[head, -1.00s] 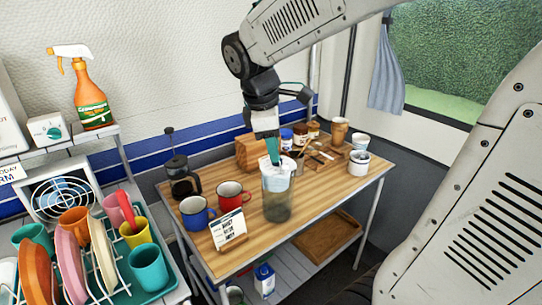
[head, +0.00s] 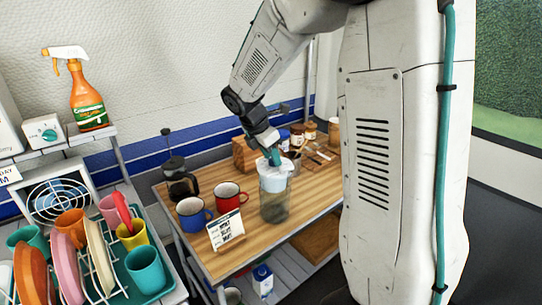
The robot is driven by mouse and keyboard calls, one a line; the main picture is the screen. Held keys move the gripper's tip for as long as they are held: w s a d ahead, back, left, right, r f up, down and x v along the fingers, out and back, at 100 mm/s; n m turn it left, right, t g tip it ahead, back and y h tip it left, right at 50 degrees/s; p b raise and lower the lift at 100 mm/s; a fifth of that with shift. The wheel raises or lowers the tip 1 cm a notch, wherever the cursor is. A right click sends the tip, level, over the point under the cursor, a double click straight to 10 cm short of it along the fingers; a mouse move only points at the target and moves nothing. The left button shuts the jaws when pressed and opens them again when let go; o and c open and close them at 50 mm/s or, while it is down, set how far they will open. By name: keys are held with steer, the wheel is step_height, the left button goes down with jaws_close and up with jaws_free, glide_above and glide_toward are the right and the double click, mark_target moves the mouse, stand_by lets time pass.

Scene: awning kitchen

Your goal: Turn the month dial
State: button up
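A tall clear jar (head: 274,207) with dark contents stands at the front edge of the wooden table. It has a pale, whitish-blue lid (head: 275,179); any month markings are too small to read. My gripper (head: 270,162), with teal fingers, points down at the lid's top and appears to touch or nearly touch it. The fingers partly hide the lid's top, and I cannot tell if they grip it. A white box with a teal knob (head: 48,134) is on the shelf at left, far from my gripper. I cannot tell which is the month dial.
A small printed card (head: 226,229), a red mug (head: 229,196), a blue mug (head: 192,214) and a French press (head: 179,182) stand left of the jar. Several small jars (head: 298,136) stand behind it. A dish rack (head: 104,268) is at left. My arm hides the table's right side.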

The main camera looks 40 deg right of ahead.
steer(key=shift+d+f, duration=0.1)
steer(key=shift+f, duration=0.1)
steer(key=c, duration=0.7)
steer(key=shift+m, duration=0.3)
